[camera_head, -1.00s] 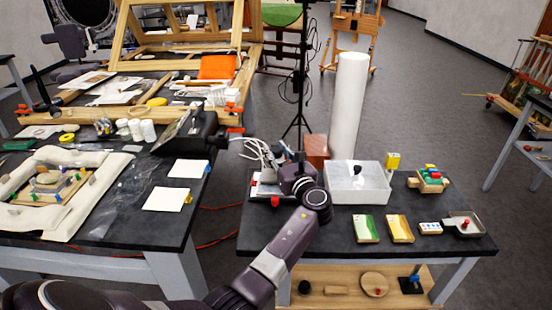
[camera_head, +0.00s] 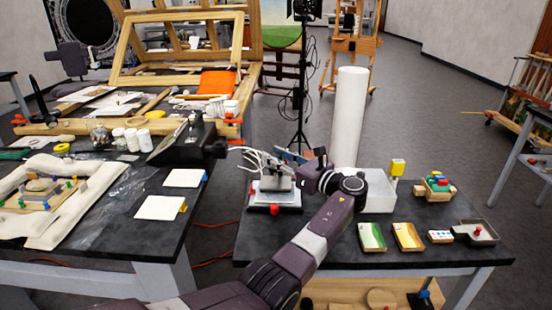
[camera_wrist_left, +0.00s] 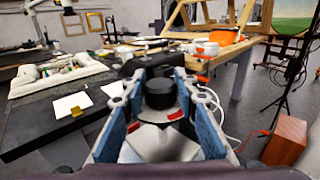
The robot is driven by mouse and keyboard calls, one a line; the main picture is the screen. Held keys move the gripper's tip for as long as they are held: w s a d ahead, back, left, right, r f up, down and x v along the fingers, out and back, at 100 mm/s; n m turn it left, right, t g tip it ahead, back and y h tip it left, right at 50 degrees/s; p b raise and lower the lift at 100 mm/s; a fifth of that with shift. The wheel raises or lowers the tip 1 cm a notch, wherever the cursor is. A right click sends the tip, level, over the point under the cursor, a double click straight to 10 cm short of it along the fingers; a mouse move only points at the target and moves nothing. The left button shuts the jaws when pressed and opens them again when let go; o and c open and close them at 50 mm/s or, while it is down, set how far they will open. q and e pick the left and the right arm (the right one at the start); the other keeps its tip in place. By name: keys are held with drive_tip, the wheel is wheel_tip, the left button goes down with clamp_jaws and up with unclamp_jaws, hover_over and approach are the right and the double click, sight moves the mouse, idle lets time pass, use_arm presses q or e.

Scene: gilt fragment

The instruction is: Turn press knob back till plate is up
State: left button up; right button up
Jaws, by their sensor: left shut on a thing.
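The small press (camera_head: 274,197) stands at the left end of the right-hand table, with a pale base, a grey upper part and red corner pieces. Its black knob (camera_wrist_left: 161,94) shows in the wrist view between my left fingers. My left gripper (camera_wrist_left: 160,88) is shut on this knob, one blue-padded finger on each side. In the head view my left gripper (camera_head: 290,157) reaches in from the right above the press, and the knob is hard to make out. The plate's height is hard to judge. My right gripper is not in view.
White cables (camera_head: 258,160) run behind the press.

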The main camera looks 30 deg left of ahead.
use_arm(q)
drive_tip(key=o, duration=1.2)
drive_tip(key=shift+a+f, duration=0.1)
drive_tip(key=v, duration=1.2)
